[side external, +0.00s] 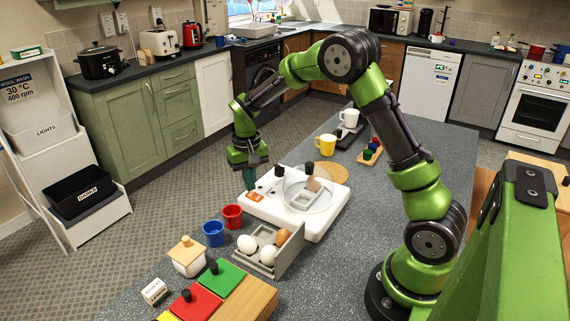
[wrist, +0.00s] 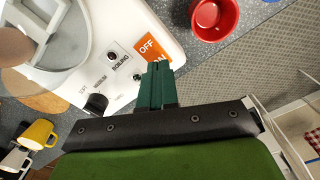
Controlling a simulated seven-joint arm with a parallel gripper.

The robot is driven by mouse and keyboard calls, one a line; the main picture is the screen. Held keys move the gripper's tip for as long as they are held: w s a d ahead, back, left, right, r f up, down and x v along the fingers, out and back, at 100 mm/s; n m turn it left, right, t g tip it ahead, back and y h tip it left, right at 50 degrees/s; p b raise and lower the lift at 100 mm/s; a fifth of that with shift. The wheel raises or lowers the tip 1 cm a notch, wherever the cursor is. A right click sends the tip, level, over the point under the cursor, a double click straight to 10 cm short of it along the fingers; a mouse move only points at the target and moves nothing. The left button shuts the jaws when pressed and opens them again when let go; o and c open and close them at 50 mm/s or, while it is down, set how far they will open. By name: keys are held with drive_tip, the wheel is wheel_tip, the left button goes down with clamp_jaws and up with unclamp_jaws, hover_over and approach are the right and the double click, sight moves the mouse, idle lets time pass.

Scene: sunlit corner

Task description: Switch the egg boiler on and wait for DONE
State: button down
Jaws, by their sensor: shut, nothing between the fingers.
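The egg boiler is a white base (side external: 325,233) on the grey worktop, with a clear dome (side external: 309,190) topped by a dark knob; a brown egg shows through the dome. Contact cannot be told.
A red cup (side external: 232,216) and a blue cup (side external: 213,233) stand left of the boiler. A grey tray (side external: 288,252) of eggs is in front. A yellow mug (side external: 326,145) and a round cork mat (side external: 333,172) are behind. The worktop right of the boiler is clear.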

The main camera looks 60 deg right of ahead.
sight(255, 199)
drive_tip(key=shift+f, duration=0.85)
idle(0.3)
drive_tip(key=shift+r, duration=3.55)
drive_tip(key=shift+f, duration=0.1)
drive_tip(key=shift+s+a, duration=0.3)
drive_tip(key=shift+s, duration=0.3)
drive_tip(key=shift+s+a, duration=0.3)
drive_tip(key=shift+s, duration=0.25)
drive_tip(key=s+a+r+n+t+y, duration=0.1)
drive_tip(key=s+a+r+t, duration=0.2)
drive_tip(key=s+r, duration=0.3)
drive_tip(key=s+a+r+n+t+y, duration=0.1)
drive_tip(key=s+a+r+t, duration=0.3)
drive_tip(key=s, duration=0.9)
wheel_tip(255, 199, up, 2)
drive_tip(key=shift+a+r, duration=0.25)
drive_tip(key=shift+a, duration=0.9)
